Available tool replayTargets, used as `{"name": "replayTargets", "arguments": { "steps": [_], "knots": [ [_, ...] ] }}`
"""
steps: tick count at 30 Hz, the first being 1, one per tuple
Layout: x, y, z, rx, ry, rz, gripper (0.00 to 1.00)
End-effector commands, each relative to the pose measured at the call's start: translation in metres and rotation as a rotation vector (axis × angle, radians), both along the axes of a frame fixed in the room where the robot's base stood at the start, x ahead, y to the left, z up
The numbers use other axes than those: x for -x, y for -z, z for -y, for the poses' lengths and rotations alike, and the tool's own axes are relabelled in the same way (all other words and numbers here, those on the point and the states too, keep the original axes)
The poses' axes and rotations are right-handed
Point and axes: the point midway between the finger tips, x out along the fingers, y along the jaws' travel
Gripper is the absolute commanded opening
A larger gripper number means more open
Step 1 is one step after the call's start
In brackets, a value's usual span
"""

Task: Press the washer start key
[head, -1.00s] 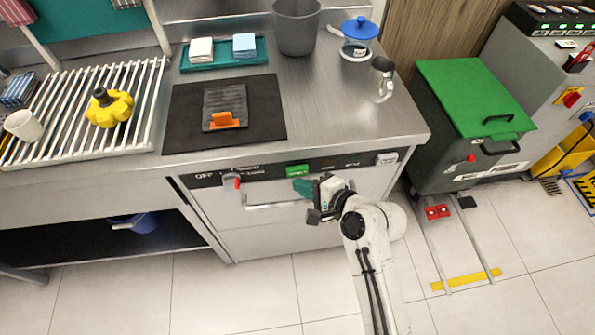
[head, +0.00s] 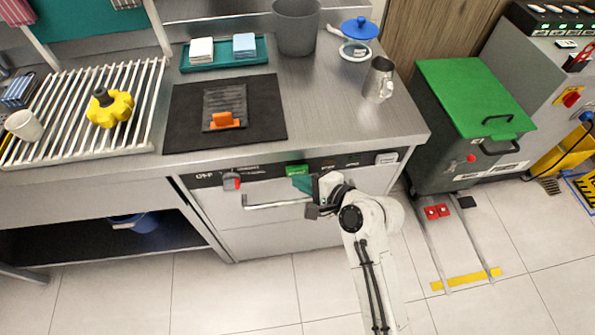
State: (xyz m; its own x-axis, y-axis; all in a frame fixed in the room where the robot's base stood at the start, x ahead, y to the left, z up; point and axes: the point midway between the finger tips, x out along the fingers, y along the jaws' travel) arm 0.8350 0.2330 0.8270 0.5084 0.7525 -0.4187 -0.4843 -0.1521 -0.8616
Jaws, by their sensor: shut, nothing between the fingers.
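The washer (head: 262,228) is a steel front under the counter, with a dark control strip along its top. A green key (head: 297,170) sits on the strip, right of the middle; any lettering on it is too small to read for sure. A grey knob with a red mark (head: 231,181) is on the strip to the left. My gripper (head: 302,185) is shut and empty, with its teal fingertips just below the green key. I cannot tell whether the tips touch the key. My gripper's body hides the right end of the bar handle (head: 262,203).
The counter edge (head: 330,147) overhangs the control strip. A metal jug (head: 379,80), a glass pot with a blue lid (head: 357,38) and a black mat (head: 262,118) are on the counter. A green-lidded bin (head: 465,95) stands right.

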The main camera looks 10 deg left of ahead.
Motion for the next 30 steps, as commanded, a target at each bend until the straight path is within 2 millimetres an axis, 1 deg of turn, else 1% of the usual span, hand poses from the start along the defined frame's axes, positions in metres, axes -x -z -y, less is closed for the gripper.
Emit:
{"name": "replayTargets", "arguments": {
  "steps": [16,25,30],
  "knots": [
    [-0.0063,-0.0003,-0.0018,-0.001,0.000,0.001,0.00],
    [-0.0055,-0.0006,-0.0015,-0.001,0.000,0.001,0.00],
    [-0.0002,-0.0015,0.0001,-0.001,0.001,-0.002,0.00]
  ]
}}
